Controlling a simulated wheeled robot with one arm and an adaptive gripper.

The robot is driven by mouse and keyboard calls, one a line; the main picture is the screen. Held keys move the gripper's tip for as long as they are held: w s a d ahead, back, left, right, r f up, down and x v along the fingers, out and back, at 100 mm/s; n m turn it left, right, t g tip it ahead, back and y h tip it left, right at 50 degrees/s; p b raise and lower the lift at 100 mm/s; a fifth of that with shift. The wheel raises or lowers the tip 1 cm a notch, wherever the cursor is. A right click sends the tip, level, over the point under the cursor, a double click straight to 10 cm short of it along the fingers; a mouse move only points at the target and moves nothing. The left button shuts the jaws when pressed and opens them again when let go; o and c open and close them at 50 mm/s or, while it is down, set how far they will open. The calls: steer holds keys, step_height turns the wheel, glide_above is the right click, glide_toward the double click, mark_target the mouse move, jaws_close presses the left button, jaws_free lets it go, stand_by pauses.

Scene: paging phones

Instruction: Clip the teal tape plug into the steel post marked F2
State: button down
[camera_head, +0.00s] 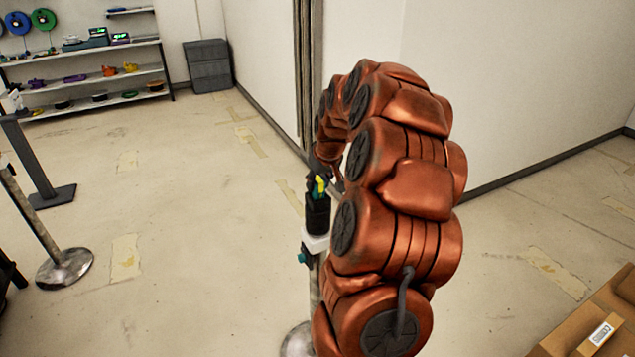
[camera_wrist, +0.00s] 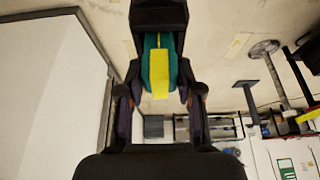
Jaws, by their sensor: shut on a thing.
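A teal piece with a yellow stripe (camera_wrist: 160,72), apparently the tape plug, is between the fingers of my gripper (camera_wrist: 160,92), which is shut on it. In the wrist view its far end meets a black block (camera_wrist: 158,14); I cannot tell whether they are joined. In the head view my gripper (camera_head: 322,178) is at the top of a black block (camera_head: 317,214), with yellow and teal showing between. The black block is upright above a white collar (camera_head: 316,242) on a steel post (camera_head: 316,285). A small teal part (camera_head: 303,257) shows below the collar. No F2 mark is readable.
Another steel post (camera_head: 36,224) and a dark post (camera_head: 33,163) stand at the left. Shelves (camera_head: 85,75) and a grey cabinet (camera_head: 208,66) are at the back. A cardboard box (camera_head: 590,320) is at lower right. Floor left of the arm is clear.

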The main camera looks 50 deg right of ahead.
steer(key=shift+f, duration=0.2)
steer(key=shift+r+b, duration=0.45)
steer(key=shift+r, duration=0.4)
stand_by(1.3)
steer(key=shift+f+b, duration=0.5)
steer(key=shift+f, duration=0.3)
stand_by(0.4)
steer(key=shift+r, duration=0.8)
stand_by(1.2)
steer(key=shift+f+b, duration=0.75)
steer(key=shift+f, duration=0.05)
stand_by(0.4)
steer(key=c, duration=1)
jaws_free()
steer(key=shift+c, duration=0.2)
